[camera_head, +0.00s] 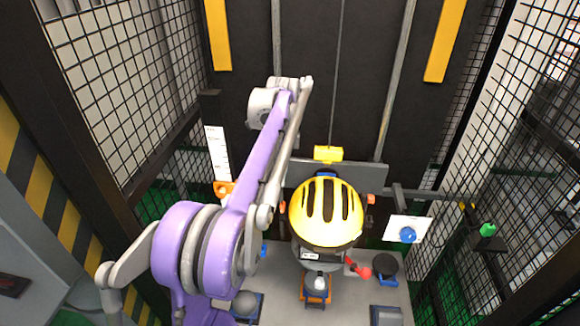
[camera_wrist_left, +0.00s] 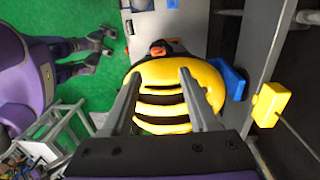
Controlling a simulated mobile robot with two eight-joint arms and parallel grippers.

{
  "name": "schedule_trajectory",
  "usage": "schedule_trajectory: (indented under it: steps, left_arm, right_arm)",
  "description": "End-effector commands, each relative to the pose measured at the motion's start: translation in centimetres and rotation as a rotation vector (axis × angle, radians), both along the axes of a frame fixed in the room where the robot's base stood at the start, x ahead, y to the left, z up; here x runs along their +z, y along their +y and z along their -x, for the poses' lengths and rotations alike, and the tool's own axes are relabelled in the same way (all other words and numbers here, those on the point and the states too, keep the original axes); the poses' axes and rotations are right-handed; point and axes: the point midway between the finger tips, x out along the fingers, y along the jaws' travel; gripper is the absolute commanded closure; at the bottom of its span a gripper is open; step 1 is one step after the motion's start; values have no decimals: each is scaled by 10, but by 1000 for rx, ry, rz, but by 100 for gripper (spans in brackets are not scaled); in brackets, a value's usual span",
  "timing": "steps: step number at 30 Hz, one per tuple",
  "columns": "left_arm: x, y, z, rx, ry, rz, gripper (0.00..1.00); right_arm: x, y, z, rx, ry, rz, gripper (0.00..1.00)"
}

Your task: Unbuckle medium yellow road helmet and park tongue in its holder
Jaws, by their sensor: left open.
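The yellow road helmet with black vents (camera_head: 326,211) sits upright on a stand in the middle of the head view. It also fills the middle of the left wrist view (camera_wrist_left: 165,95). My left gripper (camera_wrist_left: 160,75) is open, its two fingers reaching over the helmet's shell with nothing held. Whether they touch the shell is unclear. In the head view my left arm (camera_head: 262,150) crosses left of the helmet and its gripper is hidden. A purple arm part with grey prongs (camera_wrist_left: 95,45), probably my right gripper, shows in the left wrist view. No buckle, tongue or holder can be clearly made out.
A yellow block (camera_head: 328,154) sits behind the helmet on a grey plate (camera_head: 372,178). A white plate with a blue knob (camera_head: 407,234) and a green object on a bracket (camera_head: 487,230) are at right. A red-handled part (camera_head: 358,269) is near the stand. Mesh fencing encloses both sides.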

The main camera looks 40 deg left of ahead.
Motion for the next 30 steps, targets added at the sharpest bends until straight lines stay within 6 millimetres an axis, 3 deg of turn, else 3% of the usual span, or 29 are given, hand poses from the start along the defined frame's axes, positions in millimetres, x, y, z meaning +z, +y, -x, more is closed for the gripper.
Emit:
schedule_trajectory:
  steps: [24, 30]
  left_arm:
    - [-108, -3, 8, 2, 2, 0, 40]
    - [-119, -3, 8, 2, 1, -1, 40]
  right_arm:
    - [-74, 0, 37, 0, 72, 0, 45]
    - [-80, 0, 40, 0, 76, 0, 45]
